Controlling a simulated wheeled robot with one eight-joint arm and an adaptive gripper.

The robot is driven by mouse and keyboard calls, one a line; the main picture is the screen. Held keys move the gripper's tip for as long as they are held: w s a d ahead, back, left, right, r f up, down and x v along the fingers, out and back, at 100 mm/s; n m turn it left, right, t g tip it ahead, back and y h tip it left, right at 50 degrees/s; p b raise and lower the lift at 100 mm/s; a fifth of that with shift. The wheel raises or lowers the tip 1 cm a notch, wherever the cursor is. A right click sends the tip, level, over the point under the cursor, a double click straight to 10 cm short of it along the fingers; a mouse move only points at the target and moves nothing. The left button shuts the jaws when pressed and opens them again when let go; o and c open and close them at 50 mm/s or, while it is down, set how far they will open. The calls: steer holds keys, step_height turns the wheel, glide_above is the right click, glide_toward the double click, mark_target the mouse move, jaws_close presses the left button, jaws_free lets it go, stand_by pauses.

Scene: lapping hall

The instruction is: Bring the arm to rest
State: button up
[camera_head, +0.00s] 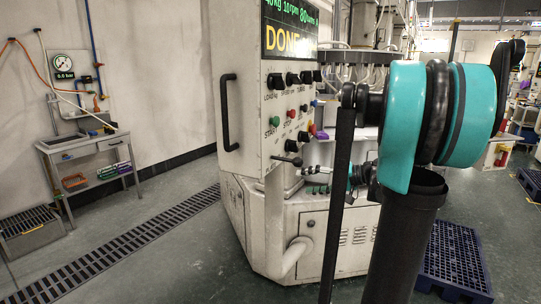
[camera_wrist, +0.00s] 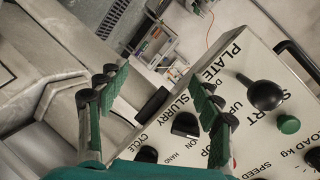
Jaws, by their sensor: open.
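My gripper (camera_wrist: 161,82) is open and empty in the wrist view, its two green-padded fingers spread apart. The control panel (camera_wrist: 270,75) of the machine fills the right of that view, tilted, with knobs and a green button (camera_wrist: 289,124). The right finger overlaps the panel in the picture; I cannot tell whether it touches. In the head view my teal and black arm stands in front of the machine (camera_head: 235,115) at the right.
The machine's display (camera_head: 290,28) reads DONE. A grey side table (camera_head: 85,147) with small coloured bins stands by the left wall, under a gauge (camera_head: 63,64). A floor grating (camera_head: 130,240) runs along the open floor at left. A dark blue pallet (camera_head: 455,262) lies at right.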

steer(key=s+a+f+g+h, duration=0.2)
steer(key=s+a+f+h, duration=0.25)
steer(key=s+f, duration=0.4)
steer(key=s+d+f+h, duration=0.2)
steer(key=s+f+h, duration=0.2)
steer(key=s+f, duration=0.2)
steer(key=s+d+f+h, duration=0.3)
steer(key=s+f, duration=0.3)
steer(key=f, duration=0.3)
steer(key=shift+s+d+n+h, duration=0.15)
steer(key=shift+d+n+h, duration=0.2)
steer(key=shift+h, duration=0.2)
